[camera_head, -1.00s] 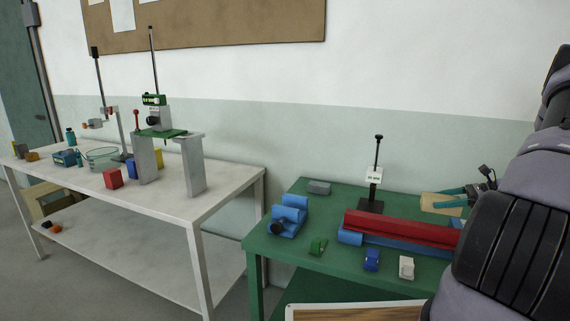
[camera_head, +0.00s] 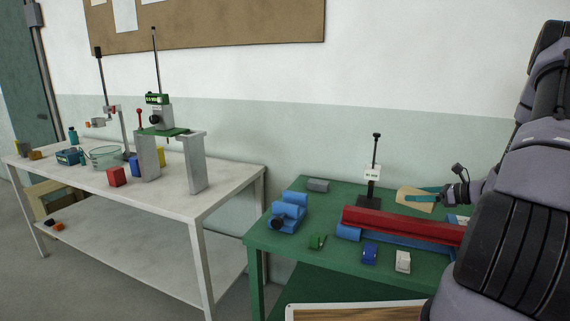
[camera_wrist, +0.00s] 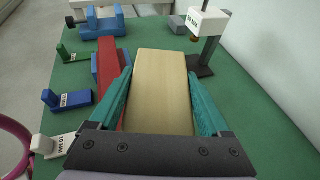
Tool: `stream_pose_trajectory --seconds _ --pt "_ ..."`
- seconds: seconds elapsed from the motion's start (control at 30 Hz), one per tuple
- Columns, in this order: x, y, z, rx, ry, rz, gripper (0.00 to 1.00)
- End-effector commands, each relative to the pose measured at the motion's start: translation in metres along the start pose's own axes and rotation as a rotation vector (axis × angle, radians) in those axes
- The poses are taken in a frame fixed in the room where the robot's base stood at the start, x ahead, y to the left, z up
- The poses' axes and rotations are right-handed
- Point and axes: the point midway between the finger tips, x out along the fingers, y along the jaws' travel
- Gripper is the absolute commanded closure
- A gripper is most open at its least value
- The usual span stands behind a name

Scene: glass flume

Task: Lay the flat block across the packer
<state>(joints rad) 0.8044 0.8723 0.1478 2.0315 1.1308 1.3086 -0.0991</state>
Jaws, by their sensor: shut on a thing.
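My gripper (camera_wrist: 162,82) is shut on a flat tan block (camera_wrist: 164,112), its teal fingers along the two long sides. In the head view the block (camera_head: 412,203) is over the back right of the green table, behind a long red bar (camera_head: 400,225). In the wrist view it hides part of the red bar (camera_wrist: 108,72). Small L-shaped blocks, green (camera_wrist: 65,54), blue (camera_wrist: 68,100) and white (camera_wrist: 57,143), stand on the table; the blue and white ones carry labels. I cannot tell which piece is the packer.
A black-based post with a white label (camera_head: 371,173) stands just left of the held block. A blue clamp-like piece (camera_head: 288,214) and a grey block (camera_head: 317,185) are farther left. The white table (camera_head: 190,187) holds several items.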

Motion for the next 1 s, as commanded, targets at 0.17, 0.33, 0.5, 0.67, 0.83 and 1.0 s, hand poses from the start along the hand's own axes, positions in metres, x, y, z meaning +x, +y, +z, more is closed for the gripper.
stream_pose_trajectory --seconds 0.17,0.33,0.5,0.67,0.83,1.0 --pt "0.035 0.017 0.016 0.062 -0.002 -0.158 0.85" --pt "0.065 0.031 0.029 0.117 0.002 -0.315 0.85" --pt "0.097 0.044 0.044 0.174 -0.001 -0.475 0.85" --pt "0.124 0.054 0.056 0.225 -0.002 -0.622 0.85" --pt "0.143 0.060 0.065 0.266 -0.003 -0.736 0.85" --pt "0.145 0.060 0.065 0.276 -0.001 -0.767 0.85"
